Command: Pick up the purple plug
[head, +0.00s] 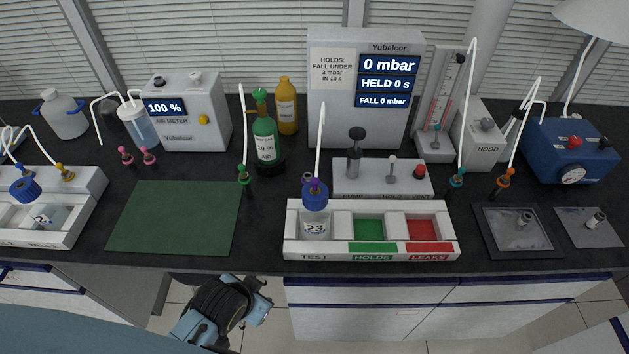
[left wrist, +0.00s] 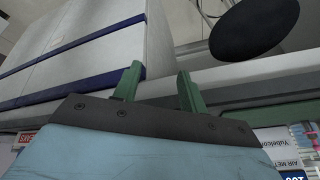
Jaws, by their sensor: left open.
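The purple plug (head: 315,185) is at the lower end of a white tube, on top of the blue cap of a bottle (head: 315,226). The bottle stands upright in the TEST compartment of a white tray (head: 371,254). My left gripper (head: 262,298) is in front of the bench, lower and to the left of the plug, well apart from it. In the left wrist view its two green fingers (left wrist: 158,88) are spread with nothing between them. The plug is not seen in that view. My right gripper is not in view.
The white tray also has empty green and red compartments. A pump block (head: 381,180) stands behind it. A green mat (head: 175,217) lies clear to the left. Other plugs on tubes, green (head: 244,176), teal (head: 457,179) and orange (head: 505,178), stand along the bench.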

